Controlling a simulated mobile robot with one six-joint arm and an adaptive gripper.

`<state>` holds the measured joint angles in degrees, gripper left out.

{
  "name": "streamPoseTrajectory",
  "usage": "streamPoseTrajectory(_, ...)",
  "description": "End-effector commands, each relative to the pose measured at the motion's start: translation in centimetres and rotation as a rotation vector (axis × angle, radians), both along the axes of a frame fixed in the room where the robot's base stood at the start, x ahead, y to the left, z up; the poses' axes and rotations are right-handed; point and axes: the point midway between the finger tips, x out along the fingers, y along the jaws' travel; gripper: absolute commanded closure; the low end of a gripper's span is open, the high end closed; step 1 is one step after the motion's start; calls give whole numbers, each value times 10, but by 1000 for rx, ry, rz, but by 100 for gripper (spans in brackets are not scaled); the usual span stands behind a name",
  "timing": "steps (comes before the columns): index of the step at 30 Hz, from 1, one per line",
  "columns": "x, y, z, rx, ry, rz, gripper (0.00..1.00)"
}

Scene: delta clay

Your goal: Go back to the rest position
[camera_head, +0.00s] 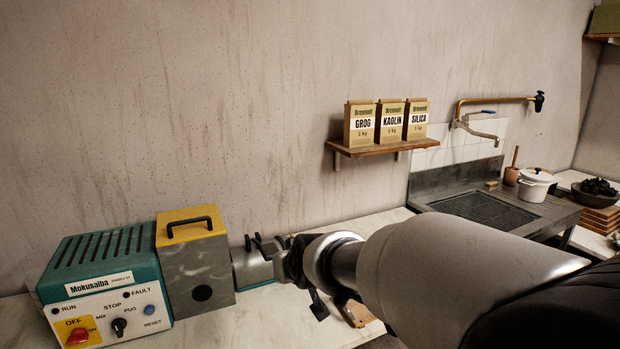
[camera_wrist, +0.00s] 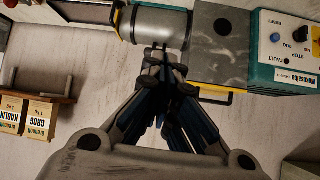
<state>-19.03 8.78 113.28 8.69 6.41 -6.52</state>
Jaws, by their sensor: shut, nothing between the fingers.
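My gripper (camera_wrist: 165,72) is shut and empty; its fingers come together in the wrist view in front of a metal barrel. In the head view my arm reaches in from the lower right and largely hides the gripper. It is beside the pug mill (camera_head: 105,270), a teal control box with a red switch, a black knob and a blue button. A grey chamber with a yellow lid (camera_head: 190,235) and the metal barrel (camera_head: 252,268) adjoin it. I cannot tell whether the fingers touch the barrel.
A wooden shelf (camera_head: 385,148) holds GROG, KAOLIN and SILICA bags above the counter (camera_head: 300,325). A sink (camera_head: 485,208) with a wall tap (camera_head: 480,125), a white pot (camera_head: 535,185) and a bowl of dark lumps (camera_head: 597,188) are at the right. The wall stands close behind.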

Motion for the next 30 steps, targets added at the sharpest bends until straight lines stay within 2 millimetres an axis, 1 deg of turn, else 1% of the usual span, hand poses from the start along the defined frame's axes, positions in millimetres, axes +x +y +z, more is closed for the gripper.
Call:
streamPoseTrajectory(1,-25,-26,12,-8,30,-24,100)
streamPoseTrajectory(2,-40,-39,14,-16,55,-37,100)
streamPoseTrajectory(3,-60,-56,17,-25,86,-54,100)
streamPoseTrajectory(5,-93,-80,19,-37,134,-81,100)
streamPoseTrajectory(6,-116,-96,19,-48,166,-100,100)
streamPoseTrajectory(8,-151,-117,17,-60,217,-131,100)
streamPoseTrajectory(9,-175,-130,15,-68,249,-152,100)
streamPoseTrajectory(11,-210,-148,9,-80,295,-183,100)
streamPoseTrajectory(12,-233,-158,4,-87,326,-204,100)
streamPoseTrajectory(15,-280,-177,-9,-101,393,-251,100)
streamPoseTrajectory(16,-292,-180,-12,-105,410,-262,100)
streamPoseTrajectory(18,-314,-188,-20,-111,442,-284,100)
streamPoseTrajectory(21,-333,-193,-27,-117,472,-304,100)
streamPoseTrajectory(24,-339,-195,-29,-119,482,-311,100)
streamPoseTrajectory(30,-339,-195,-29,-119,483,-310,100)
